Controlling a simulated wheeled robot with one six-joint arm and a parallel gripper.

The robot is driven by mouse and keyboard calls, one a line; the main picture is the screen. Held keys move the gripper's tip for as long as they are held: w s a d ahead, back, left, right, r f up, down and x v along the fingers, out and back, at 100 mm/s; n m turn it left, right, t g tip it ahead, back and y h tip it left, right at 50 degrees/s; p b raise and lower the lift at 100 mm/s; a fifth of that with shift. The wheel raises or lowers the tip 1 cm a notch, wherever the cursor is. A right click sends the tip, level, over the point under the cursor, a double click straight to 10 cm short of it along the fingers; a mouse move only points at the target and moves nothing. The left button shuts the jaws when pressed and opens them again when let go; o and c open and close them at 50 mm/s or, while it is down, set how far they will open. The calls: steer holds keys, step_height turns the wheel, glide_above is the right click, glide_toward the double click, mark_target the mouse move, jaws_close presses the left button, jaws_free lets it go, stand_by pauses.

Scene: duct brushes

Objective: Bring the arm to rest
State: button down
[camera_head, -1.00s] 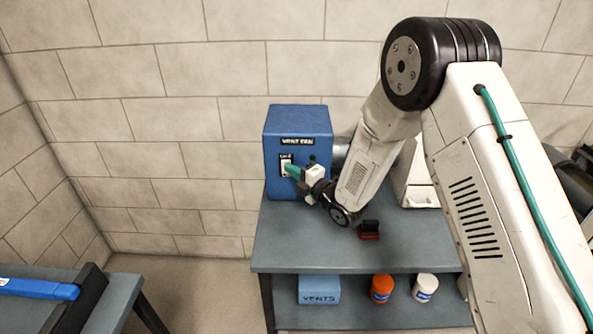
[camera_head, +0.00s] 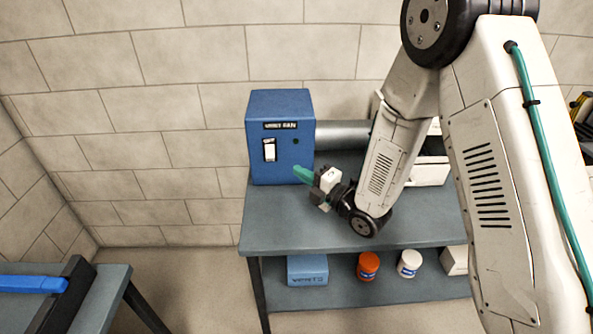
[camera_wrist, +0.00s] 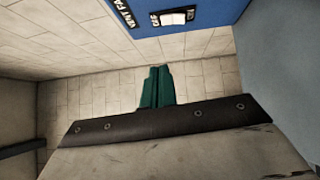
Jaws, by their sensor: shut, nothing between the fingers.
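My gripper (camera_head: 303,175) hangs in front of the blue vent fan box (camera_head: 282,172), above the grey bench, with its green fingers together and nothing held. In the wrist view, the green fingers (camera_wrist: 157,87) lie side by side, pointing away from the camera. The vent fan box also shows at the top of the wrist view (camera_wrist: 215,10). Its front carries a white switch (camera_head: 269,150), which is clear of my fingers and also shows in the wrist view (camera_wrist: 178,18).
The grey bench (camera_head: 275,225) has a lower shelf with a blue box (camera_head: 307,270), an orange jar (camera_head: 368,265) and a white jar (camera_head: 409,263). A grey duct (camera_head: 343,134) runs right from the fan box. A blue-handled item (camera_head: 35,284) lies on the left table.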

stand_by(0.4)
steer(key=f+m+h, duration=0.1)
steer(key=f, duration=0.1)
steer(key=d+f+m+g+h, duration=0.1)
steer(key=f+m, duration=0.1)
steer(key=f, duration=0.1)
steer(key=d+f+m+g+h, duration=0.1)
steer(key=f, duration=0.1)
steer(key=shift+s+f+h, duration=0.1)
steer(key=shift+f+h, duration=0.3)
steer(key=d+f+m+h, duration=0.1)
steer(key=d+f+m+g+h, duration=0.1)
steer(key=shift+s+m+g, duration=0.3)
steer(key=d+m+h, duration=0.1)
steer(key=s+d+m+g+h, duration=0.1)
steer(key=d, duration=0.1)
steer(key=s+d+m+g+h, duration=0.1)
steer(key=shift+d+m, duration=0.4)
steer(key=s+d+r+m+g+h, duration=0.3)
steer(key=s+d+r+m, duration=0.3)
steer(key=s+r, duration=0.15)
steer(key=s+d+r+m+g+h, duration=0.2)
steer(key=s+d+r+m+g, duration=0.2)
steer(key=s+d+r+m, duration=0.3)
steer(key=s+r+m, duration=0.4)
steer(key=s+r, duration=1)
steer(key=s, duration=0.3)
steer(key=shift+s+d+t+y, duration=0.15)
steer(key=shift+s+t+y, duration=0.15)
steer(key=shift+s+t, duration=0.1)
